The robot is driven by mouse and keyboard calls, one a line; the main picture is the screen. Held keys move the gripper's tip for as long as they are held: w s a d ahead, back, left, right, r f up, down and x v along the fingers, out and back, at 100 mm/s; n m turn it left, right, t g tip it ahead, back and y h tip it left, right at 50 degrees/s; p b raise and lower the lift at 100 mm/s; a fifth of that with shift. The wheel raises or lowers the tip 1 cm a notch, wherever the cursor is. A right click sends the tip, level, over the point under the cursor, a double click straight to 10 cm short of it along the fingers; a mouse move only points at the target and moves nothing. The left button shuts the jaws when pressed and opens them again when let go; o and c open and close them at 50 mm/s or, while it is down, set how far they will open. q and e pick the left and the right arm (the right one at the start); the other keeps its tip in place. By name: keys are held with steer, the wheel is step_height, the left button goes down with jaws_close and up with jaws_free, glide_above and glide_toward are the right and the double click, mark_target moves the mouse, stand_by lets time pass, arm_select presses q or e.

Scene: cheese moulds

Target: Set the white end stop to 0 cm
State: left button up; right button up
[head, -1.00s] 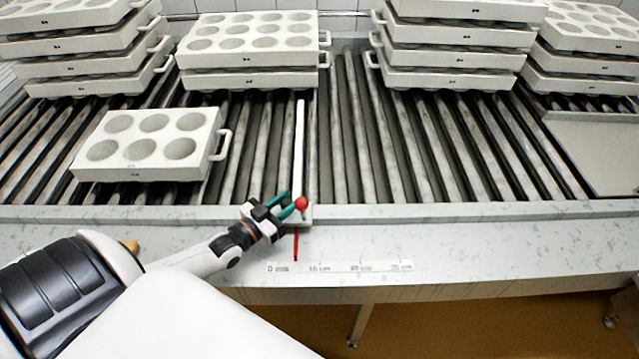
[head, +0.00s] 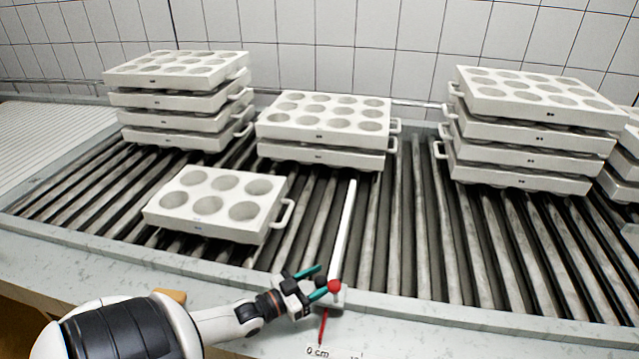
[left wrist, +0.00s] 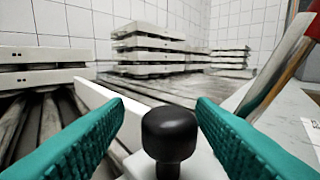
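The white end stop (head: 343,230) is a long white bar lying along the rollers, with its base at the front rail. The base carries a red ball (head: 334,286) and a black knob (left wrist: 168,134). A thin red pointer (head: 323,326) runs down from it to the scale (head: 318,352), its tip close to the "0 cm" mark; the rest of the scale is cut off. My left gripper (head: 320,283) is at the base. Its teal fingers stand open on either side of the black knob, with gaps visible in the left wrist view (left wrist: 160,125). My right gripper is not in view.
A six-hole white mould (head: 216,229) lies on the rollers left of the end stop. A low stack of moulds (head: 322,155) stands behind the bar, with taller stacks at left (head: 180,125) and right (head: 530,180). The rollers just right of the bar are clear.

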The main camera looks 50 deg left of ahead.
arm_select(q)
steer(key=shift+s, duration=0.15)
steer(key=s, duration=0.3)
steer(key=s+a, duration=0.1)
steer(key=s, duration=0.3)
steer(key=s+a+b, duration=0.1)
steer(key=s, duration=0.3)
steer(key=shift+s+a, duration=0.15)
steer(key=shift+s, duration=0.1)
